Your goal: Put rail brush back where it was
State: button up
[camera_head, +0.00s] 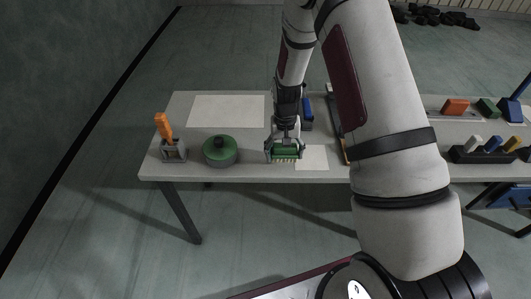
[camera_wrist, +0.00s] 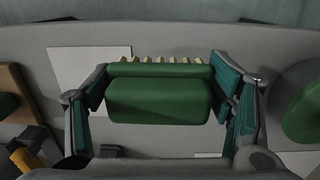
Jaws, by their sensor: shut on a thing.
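The rail brush (camera_head: 286,154) has a green body and a row of pale bristles. My gripper (camera_head: 285,148) is shut on it near the table's front edge. In the wrist view the brush (camera_wrist: 160,98) lies between the two fingers, with its bristles at the top of the picture. A small white sheet (camera_head: 314,158) lies on the table just to the right of the brush. I cannot tell whether the bristles touch the table. The brush's back is partly hidden by the gripper in the head view.
A round green-lidded pot (camera_head: 220,151) stands left of my gripper. Farther left, an orange-handled tool (camera_head: 164,126) stands in a grey holder (camera_head: 173,152). A large white sheet (camera_head: 228,110) lies behind. A blue object (camera_head: 307,108) is behind right. A black rack (camera_head: 480,156) stands far right.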

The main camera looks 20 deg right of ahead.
jog(key=w+a, duration=0.4)
jog(key=shift+w+a+f, duration=0.15)
jog(key=shift+w+f, duration=0.1)
jog(key=shift+f, duration=0.05)
jog(key=shift+w+a+f+p, duration=0.15)
jog(key=shift+f, duration=0.75)
jog(key=shift+w+a+f+p, duration=0.1)
jog(key=shift+f+p, duration=0.05)
jog(key=shift+f, duration=0.75)
jog(key=shift+f, duration=0.15)
jog(key=o, duration=1.8)
jog(key=shift+o, duration=0.6)
